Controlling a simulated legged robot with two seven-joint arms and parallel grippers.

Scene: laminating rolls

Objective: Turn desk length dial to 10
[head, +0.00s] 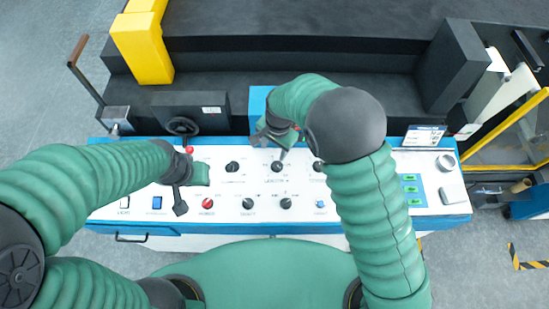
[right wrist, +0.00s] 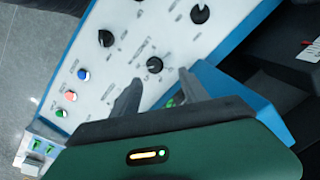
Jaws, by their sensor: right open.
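The dial (head: 277,167) is a small black round knob in the upper row of the white control panel (head: 262,187). Its printed label seems to read length, but the scale numbers are too small to read. My right gripper (head: 274,149) is just behind this dial, pointing down at the panel. In the right wrist view its two fingers (right wrist: 160,78) are apart and empty, with the dial (right wrist: 154,65) just beyond the gap between their tips. I see no contact. My left gripper (head: 183,190) hangs over the left part of the panel; its jaw opening is unclear.
Other black knobs stand close by, at left (head: 232,167) and below (head: 286,203). A red knob (head: 208,203), a blue switch (head: 157,202) and green displays (head: 410,190) share the panel. A blue block (head: 258,98) and the dark machine rise behind it.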

